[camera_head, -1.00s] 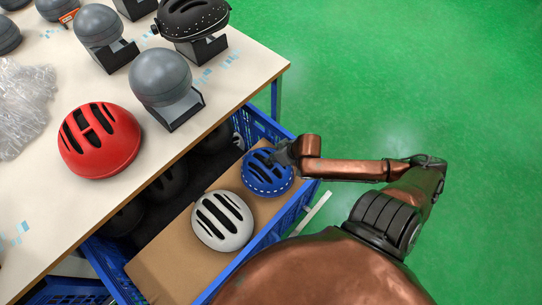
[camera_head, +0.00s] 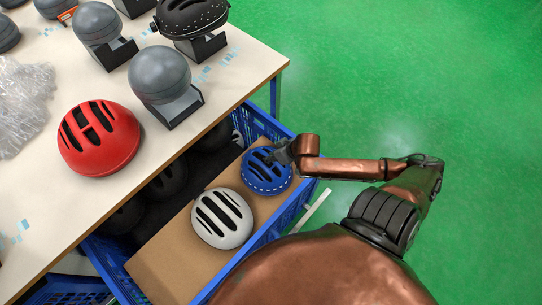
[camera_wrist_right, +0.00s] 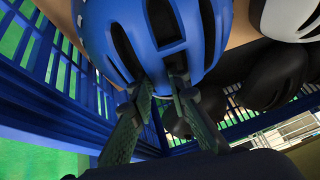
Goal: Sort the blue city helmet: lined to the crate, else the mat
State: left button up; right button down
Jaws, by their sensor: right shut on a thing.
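The blue city helmet (camera_head: 266,178) is over the cardboard sheet at the right end of the blue crate (camera_head: 262,124) in the head view, dome up. My right gripper (camera_head: 275,157) is shut on its rim or a vent edge. The right wrist view shows the blue helmet (camera_wrist_right: 165,40) close up, with the fingers (camera_wrist_right: 160,90) at its vents. Its inside is hidden, so I cannot tell whether it is lined. I cannot tell whether it touches the cardboard. No mat is identifiable. My left gripper is out of view.
A white helmet (camera_head: 222,218) sits on the cardboard (camera_head: 160,262) beside the blue one. Dark helmets (camera_head: 168,180) lie deeper in the crate. The table (camera_head: 235,75) holds a red helmet (camera_head: 99,138), grey head forms (camera_head: 160,76), a black helmet (camera_head: 190,16) and clear plastic wrap (camera_head: 22,92).

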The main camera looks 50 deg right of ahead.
jog(key=c, duration=1.8)
grip_release()
jog(key=shift+o, duration=0.2)
jog(key=shift+c, duration=0.4)
jog(key=shift+c, duration=1.2)
